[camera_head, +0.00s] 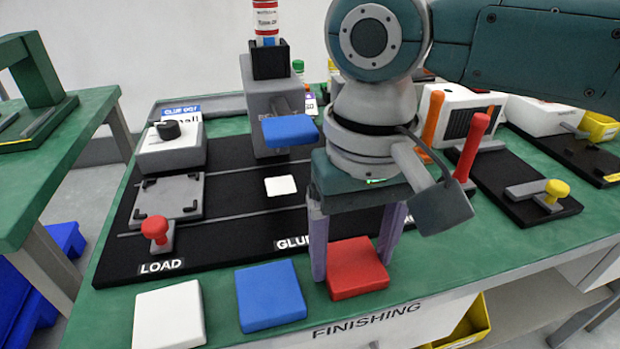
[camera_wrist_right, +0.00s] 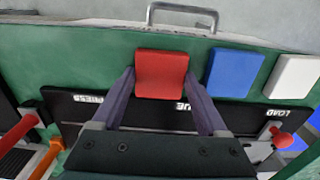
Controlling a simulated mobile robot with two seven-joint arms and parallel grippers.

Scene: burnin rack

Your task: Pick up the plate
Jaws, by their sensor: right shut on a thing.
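Three square plates lie in a row at the front edge of the green bench: a white plate (camera_head: 169,314), a blue plate (camera_head: 270,295) and a red plate (camera_head: 357,270). My right gripper (camera_head: 351,268) points down with its two purple fingers on opposite sides of the red plate, shut on it. In the right wrist view the red plate (camera_wrist_right: 161,74) sits between the fingertips, with the blue plate (camera_wrist_right: 234,74) and white plate (camera_wrist_right: 294,76) to its right. I cannot tell whether the red plate is clear of the bench. My left gripper is not in view.
Behind the plates is a black mat (camera_head: 230,236) with a LOAD fixture (camera_head: 168,197), a red knob (camera_head: 155,229) and a grey glue station (camera_head: 270,105). Red and orange handles (camera_head: 471,146) stand right of my arm. A metal handle (camera_wrist_right: 182,14) projects from the bench front.

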